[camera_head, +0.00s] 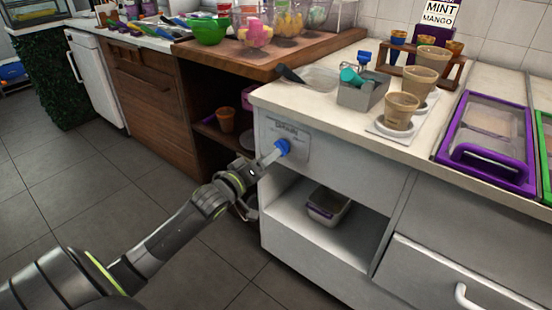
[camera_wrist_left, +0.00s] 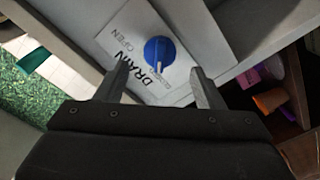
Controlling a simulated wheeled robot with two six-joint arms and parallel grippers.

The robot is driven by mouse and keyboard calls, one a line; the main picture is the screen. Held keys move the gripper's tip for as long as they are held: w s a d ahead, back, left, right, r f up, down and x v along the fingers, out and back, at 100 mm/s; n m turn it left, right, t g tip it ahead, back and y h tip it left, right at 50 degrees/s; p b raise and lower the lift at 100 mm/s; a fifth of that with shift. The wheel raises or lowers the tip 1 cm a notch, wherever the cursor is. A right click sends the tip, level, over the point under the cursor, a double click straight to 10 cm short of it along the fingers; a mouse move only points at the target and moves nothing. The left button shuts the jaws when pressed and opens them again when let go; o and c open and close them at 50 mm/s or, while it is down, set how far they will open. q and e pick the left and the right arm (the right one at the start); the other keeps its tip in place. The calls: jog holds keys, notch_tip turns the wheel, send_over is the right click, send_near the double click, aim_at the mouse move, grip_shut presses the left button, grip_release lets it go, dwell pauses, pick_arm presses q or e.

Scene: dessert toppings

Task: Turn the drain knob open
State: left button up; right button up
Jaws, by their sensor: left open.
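The blue drain knob (camera_head: 282,147) sits on a labelled plate (camera_head: 300,150) on the white counter's end. In the left wrist view the round knob (camera_wrist_left: 160,50) has a raised grip bar, and the plate (camera_wrist_left: 130,28) reads DRAIN and OPEN, with a smaller word partly hidden by the knob. My left gripper (camera_head: 270,158) reaches up to the knob from the lower left. In the wrist view its two fingers (camera_wrist_left: 160,68) are apart, one on each side of the knob, and not closed on it. Whether they touch it I cannot tell. My right gripper is not in view.
Below the plate is an open shelf with a grey container (camera_head: 328,206). The countertop above holds a metal bin (camera_head: 362,94), cups (camera_head: 400,110) and a purple-framed case (camera_head: 490,140). A wooden cabinet (camera_head: 147,92) stands to the left. The tiled floor (camera_head: 90,200) is clear.

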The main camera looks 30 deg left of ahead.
aim_at(282, 148)
pick_arm(q)
jog(key=shift+w+d+b, duration=0.2)
jog(key=shift+w+b, duration=0.5)
jog(key=shift+w, duration=1.7)
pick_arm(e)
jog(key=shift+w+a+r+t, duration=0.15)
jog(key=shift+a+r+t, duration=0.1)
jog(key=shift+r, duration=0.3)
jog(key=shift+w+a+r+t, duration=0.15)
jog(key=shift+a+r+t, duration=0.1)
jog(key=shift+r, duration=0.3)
pick_arm(q)
jog(key=c, duration=1)
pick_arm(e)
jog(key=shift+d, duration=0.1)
